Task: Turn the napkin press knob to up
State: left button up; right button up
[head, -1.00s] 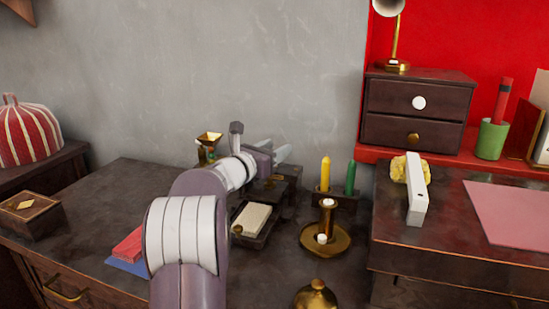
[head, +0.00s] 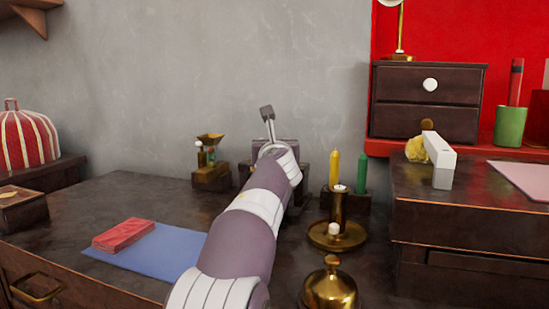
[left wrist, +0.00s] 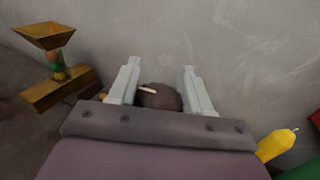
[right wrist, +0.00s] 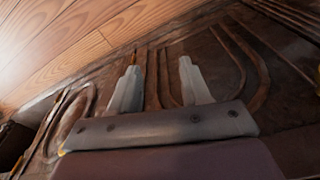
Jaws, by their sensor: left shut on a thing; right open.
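In the left wrist view a dark brown round knob (left wrist: 163,101) with a short pale mark sits between the fingers of my left gripper (left wrist: 160,70). The gripper is shut on the knob's sides. The pale mark lies nearly level across that view. In the head view a dark boxy fixture (head: 288,146), seemingly the napkin press, stands near the wall. My left arm covers the knob, the fingers and much of the fixture. My right gripper (right wrist: 160,68) is open and empty, over dark grooved wood in the right wrist view.
A brass candle holder (head: 338,236), a yellow candle (head: 334,171), a green candle (head: 361,174) and a brass bell (head: 330,288) stand right of my arm. A brass funnel piece (head: 210,172) is to the left. A red block (head: 123,235) lies on a blue cloth (head: 165,256).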

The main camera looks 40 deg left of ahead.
dwell(0.6)
pick_arm(q)
jog(key=o, duration=1)
jog(key=shift+c, duration=0.2)
